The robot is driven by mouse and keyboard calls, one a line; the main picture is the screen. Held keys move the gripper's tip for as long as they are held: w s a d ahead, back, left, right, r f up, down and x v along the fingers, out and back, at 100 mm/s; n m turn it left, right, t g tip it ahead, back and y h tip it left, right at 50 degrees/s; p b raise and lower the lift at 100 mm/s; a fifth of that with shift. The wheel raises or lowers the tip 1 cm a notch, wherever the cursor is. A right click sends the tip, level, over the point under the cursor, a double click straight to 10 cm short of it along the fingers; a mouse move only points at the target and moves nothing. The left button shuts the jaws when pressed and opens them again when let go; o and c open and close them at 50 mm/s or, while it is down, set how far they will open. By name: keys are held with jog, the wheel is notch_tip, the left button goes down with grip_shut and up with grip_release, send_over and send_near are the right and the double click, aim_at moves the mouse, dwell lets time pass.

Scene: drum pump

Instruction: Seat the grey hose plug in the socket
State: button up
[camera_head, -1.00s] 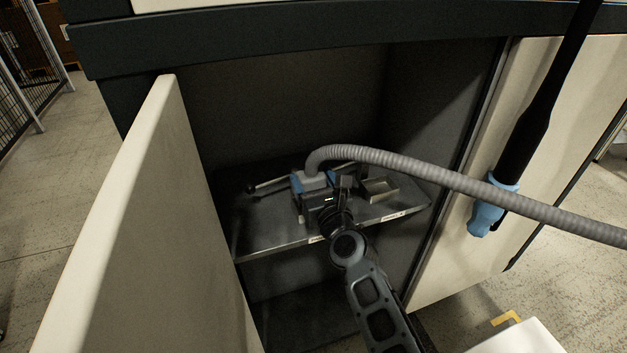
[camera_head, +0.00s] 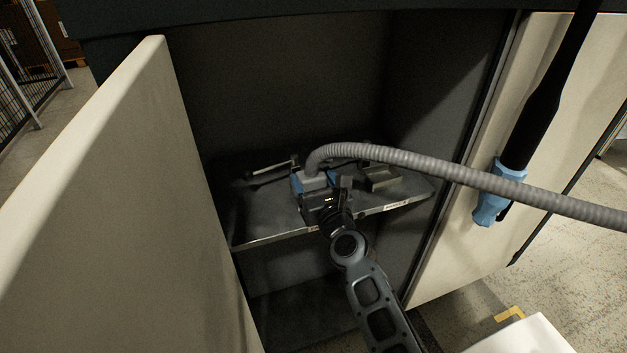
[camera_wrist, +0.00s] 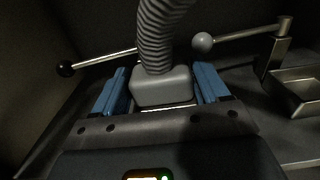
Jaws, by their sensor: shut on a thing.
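My gripper (camera_head: 313,184) is inside the open cabinet, over the shelf. In the wrist view its two blue fingers (camera_wrist: 162,88) are shut on the grey hose plug (camera_wrist: 162,88), one on each side. In the head view the plug (camera_head: 314,180) shows as a grey block at the end of the ribbed hose. The hose (camera_wrist: 163,30) rises from its top. I cannot make out the socket clearly. Whether the plug touches anything below is hidden by the gripper.
A lever with a black knob (camera_wrist: 66,69) lies beyond the plug at left, and one with a grey knob (camera_wrist: 203,43) at right. A metal tray (camera_head: 383,179) stands right on the shelf (camera_head: 265,232). The open door (camera_head: 110,190) borders the left. The hose (camera_head: 450,173) runs out right.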

dwell(0.3)
jog(key=o, duration=1.1)
jog(key=shift+o, duration=0.2)
jog(key=s+d+f+n+h+p, duration=0.15)
jog(key=s+d+n, duration=0.35)
jog(key=s, duration=0.7)
jog(key=s+d+f+n+g+h, duration=0.15)
jog(key=s+d+n, duration=0.4)
jog(key=s, duration=0.55)
jog(key=s+d+f+n+p, duration=0.15)
jog(key=s+d+n, duration=0.4)
jog(key=s, duration=0.65)
jog(key=s+d+r+n+h, duration=0.1)
jog(key=s+r+n, duration=0.5)
jog(key=s+n, duration=0.2)
jog(key=s+d+r+n+g+h, duration=0.1)
jog(key=s+r+n, duration=0.6)
jog(key=s, duration=0.6)
jog(key=shift+s+n+b, duration=0.3)
jog(key=shift+n+b, duration=0.05)
jog(key=shift+n, duration=0.55)
